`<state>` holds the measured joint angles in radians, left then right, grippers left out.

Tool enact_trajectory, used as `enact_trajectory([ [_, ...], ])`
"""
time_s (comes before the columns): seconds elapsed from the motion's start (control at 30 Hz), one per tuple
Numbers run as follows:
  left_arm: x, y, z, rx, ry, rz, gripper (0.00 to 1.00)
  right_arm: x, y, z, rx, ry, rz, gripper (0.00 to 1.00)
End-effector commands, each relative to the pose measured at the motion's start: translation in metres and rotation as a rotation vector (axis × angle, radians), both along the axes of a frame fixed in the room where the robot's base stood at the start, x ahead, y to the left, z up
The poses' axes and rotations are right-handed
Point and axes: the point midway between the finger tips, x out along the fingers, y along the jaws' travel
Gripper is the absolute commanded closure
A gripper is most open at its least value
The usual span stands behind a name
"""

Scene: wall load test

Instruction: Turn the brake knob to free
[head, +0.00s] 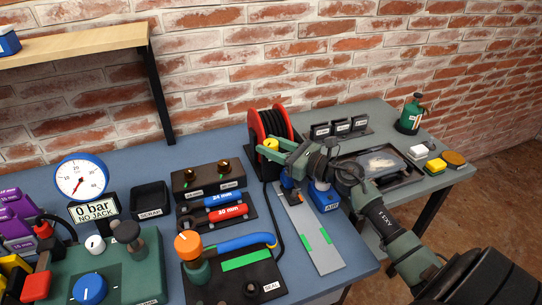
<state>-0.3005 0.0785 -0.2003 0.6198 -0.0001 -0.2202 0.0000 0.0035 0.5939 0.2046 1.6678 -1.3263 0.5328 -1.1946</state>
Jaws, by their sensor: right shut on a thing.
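A hose reel (254,128) with red side discs and a black wound hose stands at the back of the blue bench. A yellow knob (271,143) shows low on its front, between the discs, and I take it as the brake knob. My right gripper (273,149) reaches in from the right and is shut at this knob. Its green fingers hide part of the knob and the reel's lower right. Any marks beside the knob are too small or hidden to read. My left gripper is not in view.
A blue AIR block (325,198) and a grey plate with green strips (312,235) lie under and before my right arm. A black tray (384,167) sits behind my forearm. A two-knob box (207,179) stands left of the reel. A brick wall closes the back.

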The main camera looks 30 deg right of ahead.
Motion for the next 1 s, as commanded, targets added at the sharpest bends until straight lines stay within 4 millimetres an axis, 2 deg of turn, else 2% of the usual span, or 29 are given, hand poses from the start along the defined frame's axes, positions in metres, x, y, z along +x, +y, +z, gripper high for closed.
enact_trajectory([
  [0.1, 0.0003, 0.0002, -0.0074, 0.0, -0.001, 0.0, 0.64, 0.0001, -0.0001, -0.0017, -0.001, 0.0, 0.019, 1.0],
  [0.53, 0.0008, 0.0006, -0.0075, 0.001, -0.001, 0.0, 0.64, 0.0001, -0.0002, 0.0005, 0.001, 0.0, 0.027, 1.0],
  [0.57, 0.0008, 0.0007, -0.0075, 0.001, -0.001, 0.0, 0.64, 0.0001, -0.0002, 0.0005, 0.001, 0.0, 0.027, 0.57],
  [0.6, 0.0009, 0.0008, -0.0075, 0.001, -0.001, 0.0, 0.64, 0.0001, -0.0002, 0.0005, 0.0, 0.0, 0.027, 0.46],
  [0.63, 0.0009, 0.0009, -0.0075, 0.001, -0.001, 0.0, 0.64, 0.0001, -0.0002, 0.0005, 0.0, 0.0, 0.027, 0.41],
  [1.0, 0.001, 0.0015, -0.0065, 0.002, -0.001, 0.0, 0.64, 0.0002, -0.0004, 0.0042, -0.002, 0.0, 0.027, 0.41],
])
